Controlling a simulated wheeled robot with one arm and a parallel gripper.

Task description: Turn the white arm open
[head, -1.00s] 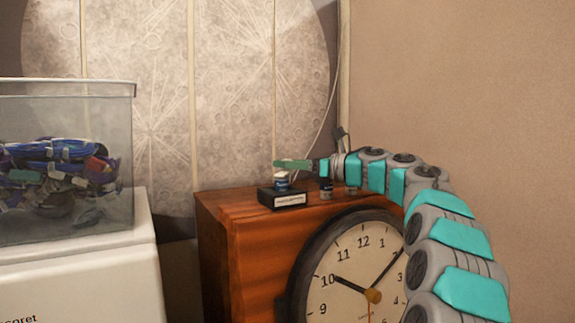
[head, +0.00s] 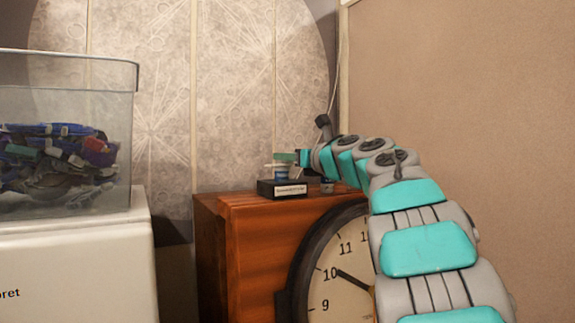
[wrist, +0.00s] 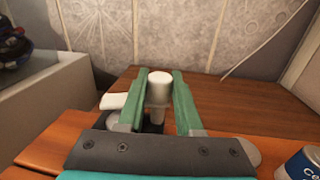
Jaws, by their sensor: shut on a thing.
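The white arm (wrist: 158,92) belongs to a small fixture on a black labelled base (head: 282,189) on top of the wooden cabinet. In the wrist view its upright, round-topped white part stands between the two green fingers of my gripper (wrist: 157,102), which is shut on it. A flat white piece (wrist: 113,101) sticks out to the left, beyond the left finger; how it joins the upright part is hidden. In the head view my gripper (head: 285,158) is over the fixture, and the fingers partly hide its top.
A wooden cabinet (head: 225,250) carries the fixture, with a large clock (head: 335,285) at its front. A small can (wrist: 303,165) stands at right in the wrist view. A clear bin (head: 65,100) of parts sits on a white unit at left. A wall closes the right.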

